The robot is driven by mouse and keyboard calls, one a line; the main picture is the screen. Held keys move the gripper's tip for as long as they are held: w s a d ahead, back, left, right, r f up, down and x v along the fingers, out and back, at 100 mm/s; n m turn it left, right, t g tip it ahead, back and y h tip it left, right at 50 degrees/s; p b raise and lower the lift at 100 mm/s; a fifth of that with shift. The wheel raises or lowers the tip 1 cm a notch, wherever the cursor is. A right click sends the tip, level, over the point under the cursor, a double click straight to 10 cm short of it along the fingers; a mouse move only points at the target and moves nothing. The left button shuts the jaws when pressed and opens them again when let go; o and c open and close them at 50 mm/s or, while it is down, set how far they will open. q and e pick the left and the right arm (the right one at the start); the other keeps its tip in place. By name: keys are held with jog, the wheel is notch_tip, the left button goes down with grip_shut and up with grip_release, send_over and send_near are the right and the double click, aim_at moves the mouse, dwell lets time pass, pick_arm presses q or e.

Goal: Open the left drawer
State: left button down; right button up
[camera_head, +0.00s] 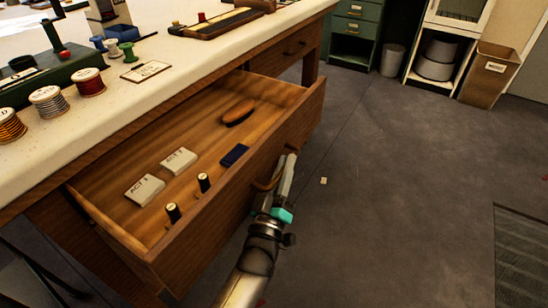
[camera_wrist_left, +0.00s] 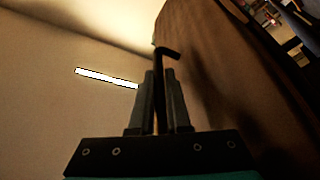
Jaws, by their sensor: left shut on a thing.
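The left drawer (camera_head: 225,205) is a brown wooden drawer, pulled well out from under the white-topped table (camera_head: 150,78). Its inside shows in the head view. My left gripper (camera_head: 287,168) is at the drawer's outer front face, shut on the drawer handle (camera_head: 266,184). In the left wrist view the dark handle (camera_wrist_left: 168,52) stands between the two fingers of the gripper (camera_wrist_left: 160,80), beside the brown drawer front (camera_wrist_left: 200,60). Part of the handle is hidden by the gripper. My right gripper is not in view.
The drawer holds two pale blocks (camera_head: 145,189), two small dark bottles (camera_head: 203,182), a dark blue item (camera_head: 234,155) and a brown oval item (camera_head: 238,112). Thread spools (camera_head: 89,82) stand on the table. A second drawer (camera_head: 290,47) is closed. The floor (camera_head: 400,180) to the right is mostly clear.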

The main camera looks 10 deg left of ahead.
pick_arm(q)
jog(key=shift+s+d, duration=0.3)
jog(key=shift+d, duration=0.45)
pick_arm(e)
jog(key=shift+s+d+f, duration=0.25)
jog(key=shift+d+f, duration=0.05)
pick_arm(q)
jog(key=c, duration=1.2)
grip_release()
jog(key=shift+o, duration=0.2)
jog(key=p+v, duration=0.3)
jog(key=v, duration=1.2)
jog(key=shift+f, duration=0.2)
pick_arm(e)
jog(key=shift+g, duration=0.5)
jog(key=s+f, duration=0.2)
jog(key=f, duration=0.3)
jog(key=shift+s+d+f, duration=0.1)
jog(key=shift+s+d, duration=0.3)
pick_arm(q)
jog(key=shift+s, duration=0.1)
